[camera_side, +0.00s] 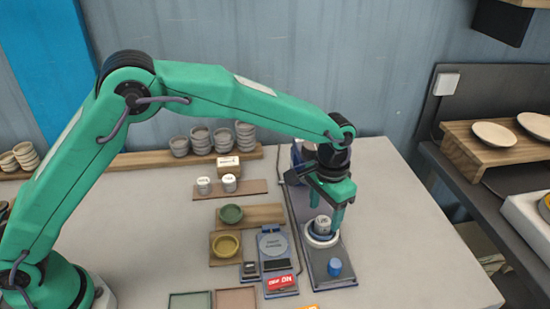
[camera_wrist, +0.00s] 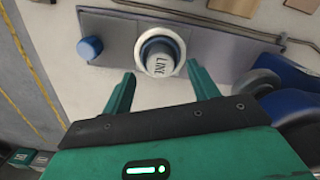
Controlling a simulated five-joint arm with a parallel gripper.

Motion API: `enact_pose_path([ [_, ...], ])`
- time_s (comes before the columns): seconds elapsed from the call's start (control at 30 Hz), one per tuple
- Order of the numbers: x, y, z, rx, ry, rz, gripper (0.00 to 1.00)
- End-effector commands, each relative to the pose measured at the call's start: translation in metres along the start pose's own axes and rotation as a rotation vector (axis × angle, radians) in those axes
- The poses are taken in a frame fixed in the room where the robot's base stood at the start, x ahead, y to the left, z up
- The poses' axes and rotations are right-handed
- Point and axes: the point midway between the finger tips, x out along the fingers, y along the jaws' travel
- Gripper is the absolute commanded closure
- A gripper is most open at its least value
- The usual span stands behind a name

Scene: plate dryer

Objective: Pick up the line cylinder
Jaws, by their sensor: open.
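The line cylinder (camera_side: 322,224) is a small grey-white cylinder standing on a round white ring (camera_side: 309,238) on a dark metal plate. In the wrist view the cylinder (camera_wrist: 160,62) shows its "LINE" lettering, inside the white ring (camera_wrist: 142,47). My gripper (camera_side: 328,208) hangs just above it, pointing down. In the wrist view my gripper (camera_wrist: 162,88) has its two green fingers apart, with nothing between their tips, and the cylinder lies just beyond them. The side view does not show clearly whether a finger touches the cylinder.
A blue knob (camera_side: 335,267) stands on the plate (camera_side: 318,271) in front of the cylinder. A scale (camera_side: 272,243) is to the left. Two white cylinders (camera_side: 229,183) (camera_side: 204,186) stand on a wooden board behind. A blue machine part (camera_wrist: 290,105) is right of my fingers.

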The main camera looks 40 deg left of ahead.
Motion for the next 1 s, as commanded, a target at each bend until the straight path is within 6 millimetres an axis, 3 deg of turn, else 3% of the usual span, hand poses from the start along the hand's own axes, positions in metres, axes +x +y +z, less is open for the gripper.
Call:
enact_pose_path([
  [0.23,0.024,-0.001,0.000,0.000,-0.001,0.000,0.40],
  [0.77,0.026,0.000,0.000,0.000,0.000,0.000,0.40],
  [1.0,0.025,0.000,0.000,0.000,0.000,0.000,0.84],
])
